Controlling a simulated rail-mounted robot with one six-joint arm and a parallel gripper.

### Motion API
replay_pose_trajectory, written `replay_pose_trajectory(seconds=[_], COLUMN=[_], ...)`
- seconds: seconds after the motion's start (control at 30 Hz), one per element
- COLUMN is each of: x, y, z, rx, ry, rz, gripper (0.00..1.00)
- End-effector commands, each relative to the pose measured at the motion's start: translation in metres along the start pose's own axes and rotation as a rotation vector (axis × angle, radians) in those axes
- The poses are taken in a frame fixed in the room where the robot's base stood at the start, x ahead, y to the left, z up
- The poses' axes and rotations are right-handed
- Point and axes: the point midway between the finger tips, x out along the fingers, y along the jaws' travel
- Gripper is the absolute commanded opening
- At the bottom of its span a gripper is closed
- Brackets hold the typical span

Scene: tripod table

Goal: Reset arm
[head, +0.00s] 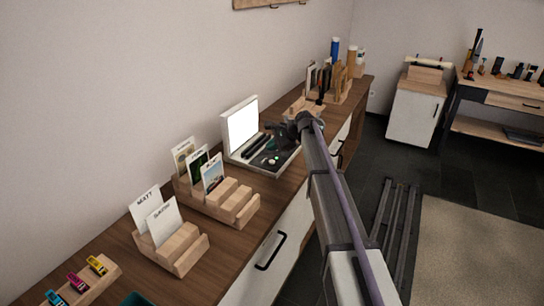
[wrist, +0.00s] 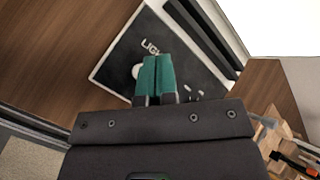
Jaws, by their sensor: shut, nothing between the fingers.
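My gripper (wrist: 157,78) shows in the wrist view with its two teal fingers pressed together and nothing between them. It hangs above the black panel of an open case (wrist: 112,50), which bears white lettering and a round white part partly hidden by the fingers. Whether the fingertips touch the panel I cannot tell. In the head view my arm reaches from the lower right to the open case (head: 232,158) on the wooden counter (head: 284,190). The wrist end covers part of the case there, and the fingertips are hard to make out.
Wooden card holders (head: 218,200) and (head: 172,248) stand on the counter nearer the camera. A wooden rack (head: 342,92) with upright items stands beyond the case. A white cabinet (head: 415,112) stands across the floor. A rug (head: 480,245) lies at the right.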

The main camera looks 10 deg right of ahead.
Motion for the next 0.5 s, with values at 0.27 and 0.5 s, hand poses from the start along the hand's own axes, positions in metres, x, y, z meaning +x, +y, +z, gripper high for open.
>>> replay_pose_trajectory(seconds=[0.27,0.5], x=[-0.0179,-0.0166], y=[-0.0131,-0.0119], z=[0.0131,0.0123], rx=[0.000,-0.027], ry=[0.000,-0.001], rz=[0.000,0.001], gripper=[0.00,0.00])
